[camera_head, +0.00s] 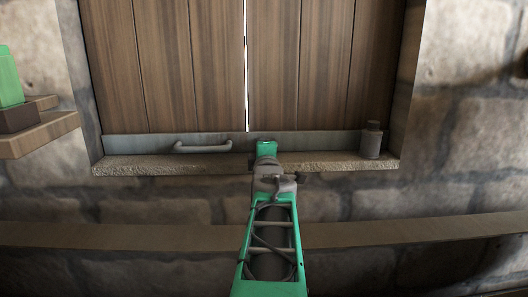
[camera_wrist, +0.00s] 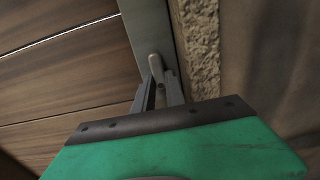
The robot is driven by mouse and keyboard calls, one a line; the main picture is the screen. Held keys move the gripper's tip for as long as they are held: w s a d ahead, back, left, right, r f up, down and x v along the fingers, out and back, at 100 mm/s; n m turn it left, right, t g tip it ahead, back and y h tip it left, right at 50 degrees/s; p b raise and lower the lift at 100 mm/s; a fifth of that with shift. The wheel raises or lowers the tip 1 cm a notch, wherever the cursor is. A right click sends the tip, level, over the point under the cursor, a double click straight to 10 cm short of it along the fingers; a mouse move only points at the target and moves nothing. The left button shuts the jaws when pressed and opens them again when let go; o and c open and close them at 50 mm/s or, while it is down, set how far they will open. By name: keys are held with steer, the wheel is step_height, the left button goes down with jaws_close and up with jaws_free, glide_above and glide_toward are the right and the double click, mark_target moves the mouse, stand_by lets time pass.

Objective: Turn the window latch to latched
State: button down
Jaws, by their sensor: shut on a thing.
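The window shutters (camera_head: 222,65) are two closed wooden leaves of vertical planks with a thin bright gap between them. A grey metal strip (camera_head: 318,141) runs along their bottom; it also shows in the wrist view (camera_wrist: 145,30). My gripper (camera_head: 266,145) is at the strip near the centre gap and hides what is behind it in the head view. In the wrist view its two dark fingers (camera_wrist: 161,80) close around a small pale rounded lever, the window latch (camera_wrist: 155,63). Its angle is hard to tell because the fingers cover most of it.
A grey pull handle (camera_head: 203,147) is on the strip to the left. A dark grey canister (camera_head: 372,140) stands on the stone sill (camera_head: 335,161) at the right. A wooden shelf (camera_head: 42,133) with a green object (camera_head: 9,78) juts out at far left. A wooden ledge (camera_head: 120,236) runs below.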

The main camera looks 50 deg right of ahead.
stand_by(0.3)
steer(key=c, duration=1.4)
jaws_free()
